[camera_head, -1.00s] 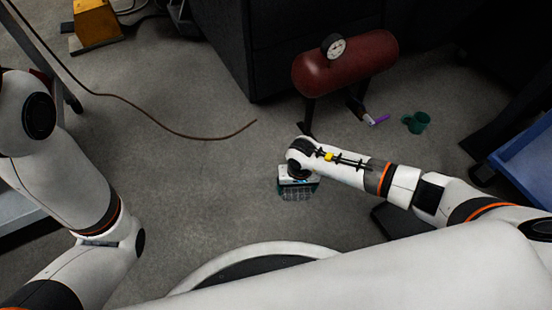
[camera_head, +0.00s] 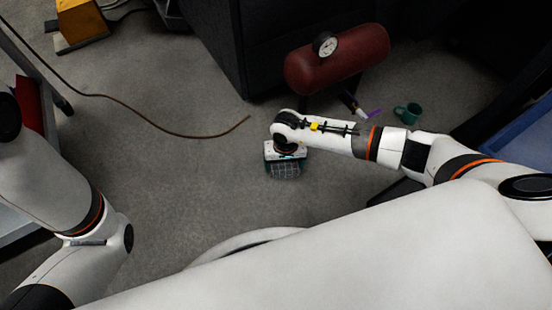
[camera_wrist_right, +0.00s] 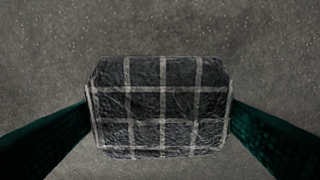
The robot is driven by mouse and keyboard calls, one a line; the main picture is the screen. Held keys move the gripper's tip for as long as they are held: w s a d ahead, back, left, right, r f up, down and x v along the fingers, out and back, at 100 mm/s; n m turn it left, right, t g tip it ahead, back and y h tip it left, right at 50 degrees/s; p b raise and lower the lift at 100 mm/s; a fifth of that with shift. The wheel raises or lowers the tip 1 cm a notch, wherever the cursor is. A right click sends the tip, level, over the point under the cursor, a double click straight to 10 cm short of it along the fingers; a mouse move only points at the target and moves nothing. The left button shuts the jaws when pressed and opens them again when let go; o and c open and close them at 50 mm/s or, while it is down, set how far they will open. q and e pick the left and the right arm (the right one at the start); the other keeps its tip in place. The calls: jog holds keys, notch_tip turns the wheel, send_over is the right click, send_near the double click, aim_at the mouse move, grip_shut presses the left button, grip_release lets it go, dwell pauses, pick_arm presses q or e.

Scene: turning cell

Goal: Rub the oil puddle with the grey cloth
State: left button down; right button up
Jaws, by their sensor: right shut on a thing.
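The grey cloth (camera_wrist_right: 162,108), dark with a pale check pattern, is between the two fingers of my right gripper (camera_wrist_right: 160,115) in the right wrist view. The gripper is shut on it, one finger at each side. In the head view the cloth (camera_head: 285,170) shows just below the right gripper (camera_head: 286,160), over the grey floor. I cannot tell if it touches the floor. No oil puddle can be made out in either view. My left arm comes in at the left of the head view, but its gripper is out of the picture.
A red tank (camera_head: 338,60) with a gauge stands behind my right arm. A green mug (camera_head: 407,113) and a purple item (camera_head: 373,113) lie on the floor beside it. A brown hose (camera_head: 150,120) runs across the floor at left. A blue container (camera_head: 520,125) is at right.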

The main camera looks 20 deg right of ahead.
notch_tip(320, 180, up, 3)
jog(key=shift+f+p, duration=0.1)
jog(key=shift+p, duration=0.7)
jog(key=shift+r, duration=0.35)
